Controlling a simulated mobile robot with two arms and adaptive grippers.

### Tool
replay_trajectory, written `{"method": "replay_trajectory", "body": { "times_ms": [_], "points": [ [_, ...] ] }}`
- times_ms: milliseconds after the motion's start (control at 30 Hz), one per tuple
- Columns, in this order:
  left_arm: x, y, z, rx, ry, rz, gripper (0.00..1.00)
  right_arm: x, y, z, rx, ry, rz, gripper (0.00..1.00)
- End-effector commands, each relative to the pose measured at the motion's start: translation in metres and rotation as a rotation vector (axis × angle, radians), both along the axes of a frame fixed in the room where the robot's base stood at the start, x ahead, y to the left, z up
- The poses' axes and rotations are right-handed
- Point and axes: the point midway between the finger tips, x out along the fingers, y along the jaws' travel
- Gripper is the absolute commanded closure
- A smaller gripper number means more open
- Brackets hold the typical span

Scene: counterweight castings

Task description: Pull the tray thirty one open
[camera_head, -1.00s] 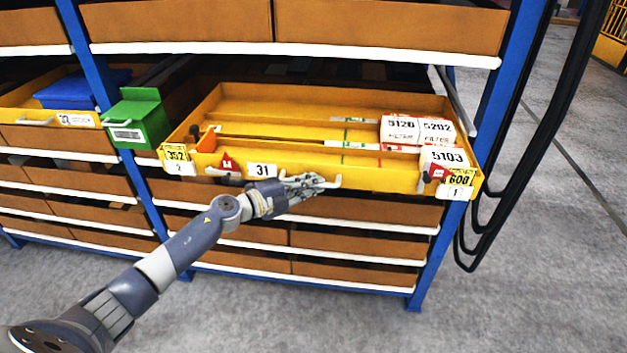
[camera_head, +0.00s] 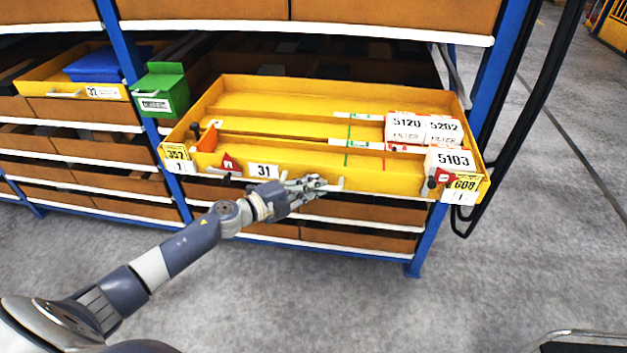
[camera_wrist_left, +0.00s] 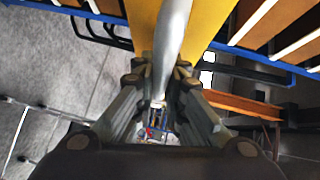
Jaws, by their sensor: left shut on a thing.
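The yellow tray thirty one (camera_head: 220,160), with a "31" label on its front, sticks out of the blue-framed rack. Its inside shows, with white boxes marked 5120, 5202 and 5103 at its right end. My left gripper (camera_head: 312,184) is at the middle of the tray's front, shut on the light handle bar (camera_head: 335,187). In the left wrist view the pale bar (camera_wrist_left: 172,45) runs between the fingers (camera_wrist_left: 160,95), with the yellow tray front (camera_wrist_left: 207,30) behind it. My right gripper is not in view.
A green bin (camera_head: 165,90) hangs on the rack post left of the tray. Another yellow tray (camera_head: 50,88) with a blue bin (camera_head: 105,65) is farther left. Black cables (camera_head: 530,110) hang at the right. The grey floor (camera_head: 330,300) in front is clear.

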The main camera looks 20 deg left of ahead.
Motion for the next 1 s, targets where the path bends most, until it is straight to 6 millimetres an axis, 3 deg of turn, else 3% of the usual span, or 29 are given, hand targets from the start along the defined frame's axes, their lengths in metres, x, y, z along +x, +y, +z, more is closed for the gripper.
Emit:
{"method": "replay_trajectory", "body": {
  "times_ms": [600,633,667,1000],
  "points": [
    [-0.0054,-0.0007,-0.0005,0.0,0.0,0.002,1.0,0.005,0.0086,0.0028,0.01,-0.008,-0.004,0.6],
    [-0.0054,-0.0007,-0.0005,0.0,0.0,0.002,0.87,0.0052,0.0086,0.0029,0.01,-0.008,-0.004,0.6],
    [-0.0052,-0.0007,-0.0005,0.0,0.0,0.002,0.8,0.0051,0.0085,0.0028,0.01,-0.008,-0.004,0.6],
    [-0.0056,-0.0006,0.0001,0.0,0.0,0.001,0.8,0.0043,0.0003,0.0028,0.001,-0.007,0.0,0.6]
  ]
}}
